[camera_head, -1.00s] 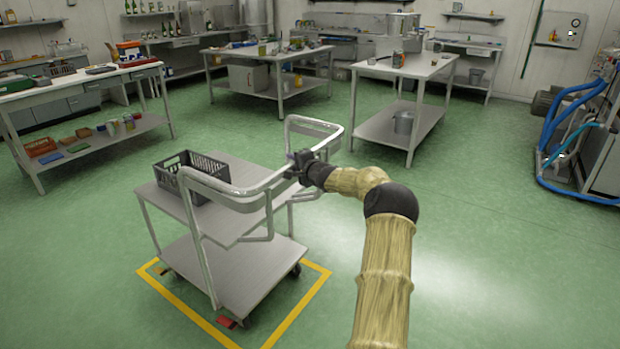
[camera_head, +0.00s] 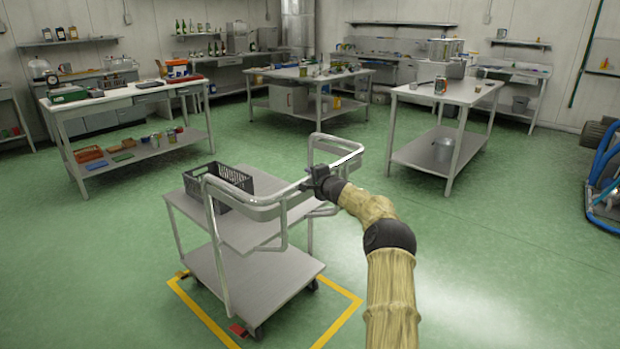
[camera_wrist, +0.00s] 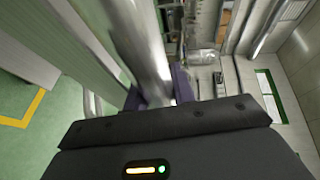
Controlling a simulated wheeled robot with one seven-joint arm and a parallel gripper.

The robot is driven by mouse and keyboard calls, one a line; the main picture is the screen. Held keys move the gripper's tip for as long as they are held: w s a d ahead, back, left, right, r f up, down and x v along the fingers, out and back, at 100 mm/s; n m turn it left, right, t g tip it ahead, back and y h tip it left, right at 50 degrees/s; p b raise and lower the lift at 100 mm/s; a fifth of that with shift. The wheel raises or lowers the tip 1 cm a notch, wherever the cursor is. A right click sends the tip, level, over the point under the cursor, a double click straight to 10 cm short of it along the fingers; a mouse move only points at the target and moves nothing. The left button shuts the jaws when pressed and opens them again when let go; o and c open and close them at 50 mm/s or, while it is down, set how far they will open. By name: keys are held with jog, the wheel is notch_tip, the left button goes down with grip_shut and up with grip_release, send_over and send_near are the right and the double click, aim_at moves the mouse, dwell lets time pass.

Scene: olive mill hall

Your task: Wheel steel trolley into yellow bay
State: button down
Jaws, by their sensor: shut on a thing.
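The steel trolley (camera_head: 250,285) stands on its wheels, with a dark crate (camera_head: 222,183) on its upper shelf. My gripper (camera_head: 318,182) is shut on the trolley's tubular push handle, at the near right side. In the wrist view, the handle tube (camera_wrist: 140,45) runs between the fingers of my gripper (camera_wrist: 160,88). The yellow bay (camera_head: 207,320) is a taped outline on the green floor under and around the trolley. Its tape shows at the left, front and right. The trolley hides its far side. A red pedal or brake (camera_head: 238,330) shows by the front wheel.
A work table (camera_head: 135,95) stands at the back left. Another table (camera_head: 310,75) is behind the trolley, and a third (camera_head: 450,95) stands at the right. Blue hoses (camera_head: 605,165) are at the right edge. Green floor around the bay is open.

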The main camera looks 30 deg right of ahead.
jog(key=c, duration=1.3)
grip_release()
jog(key=shift+o, duration=0.7)
jog(key=shift+s+d, duration=0.15)
jog(key=shift+d, duration=0.1)
jog(key=shift+s+a, duration=0.1)
jog(key=shift+s+f+b, duration=0.1)
jog(key=shift+s+b, duration=0.35)
jog(key=shift+b, duration=0.35)
jog(key=s+r+b, duration=0.3)
jog(key=s+b, duration=0.6)
jog(key=s, duration=0.7)
jog(key=shift+r+b, duration=0.15)
jog(key=shift+b, duration=0.2)
